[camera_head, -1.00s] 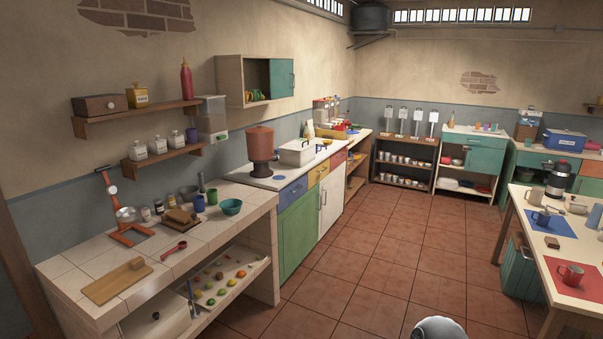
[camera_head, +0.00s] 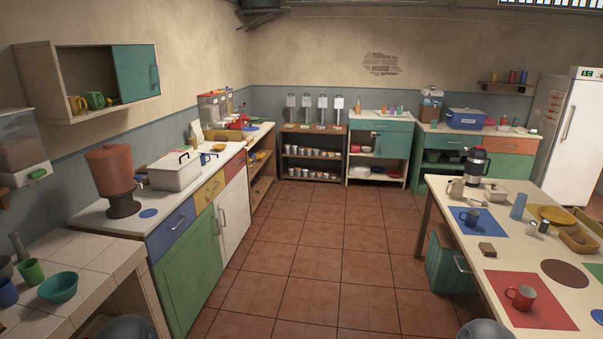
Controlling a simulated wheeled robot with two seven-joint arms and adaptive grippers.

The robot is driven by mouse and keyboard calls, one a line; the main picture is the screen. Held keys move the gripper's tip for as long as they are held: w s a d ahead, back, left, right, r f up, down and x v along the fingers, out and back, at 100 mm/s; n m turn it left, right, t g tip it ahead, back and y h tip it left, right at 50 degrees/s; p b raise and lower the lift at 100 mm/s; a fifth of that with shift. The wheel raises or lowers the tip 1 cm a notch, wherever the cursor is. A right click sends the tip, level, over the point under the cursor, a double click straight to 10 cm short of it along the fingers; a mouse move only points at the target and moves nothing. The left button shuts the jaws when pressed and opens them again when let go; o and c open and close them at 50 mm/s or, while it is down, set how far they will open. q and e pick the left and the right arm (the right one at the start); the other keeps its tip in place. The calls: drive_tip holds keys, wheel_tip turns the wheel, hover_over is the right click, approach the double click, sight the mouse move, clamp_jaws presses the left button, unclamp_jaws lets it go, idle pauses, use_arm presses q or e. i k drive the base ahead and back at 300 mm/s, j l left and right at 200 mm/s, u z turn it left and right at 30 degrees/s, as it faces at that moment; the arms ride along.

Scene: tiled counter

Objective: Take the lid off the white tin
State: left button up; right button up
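A white box-shaped tin (camera_head: 174,173) with a flat pale lid (camera_head: 175,158) stands on the white counter at the left, between a brown urn and the wall corner. The lid appears to be on it, with a small dark knob or handle on top. Neither of my grippers is in view; only rounded grey parts, probably of my own arms, show at the bottom edge.
The brown urn (camera_head: 113,180) stands left of the tin near a blue disc. A tiled counter (camera_head: 85,258) is at the near left. A table (camera_head: 475,250) with mugs, mats and a flask stands at the right. The tiled floor (camera_head: 300,250) between them is clear.

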sight(250, 127)
drive_tip(key=i, duration=1.5)
drive_tip(key=i+l, duration=0.1)
drive_tip(key=i, duration=1.4)
drive_tip(key=i+u, duration=0.1)
drive_tip(key=i, duration=1.4)
drive_tip(key=i+l, duration=0.2)
drive_tip(key=i, duration=1.25)
drive_tip(key=i+l+u, duration=0.1)
drive_tip(key=i+u, duration=0.4)
drive_tip(key=i+l+u, duration=0.2)
drive_tip(key=u, duration=0.25)
drive_tip(key=i+l+u, duration=0.65)
drive_tip(key=l+u, duration=0.2)
drive_tip(key=u, duration=0.15)
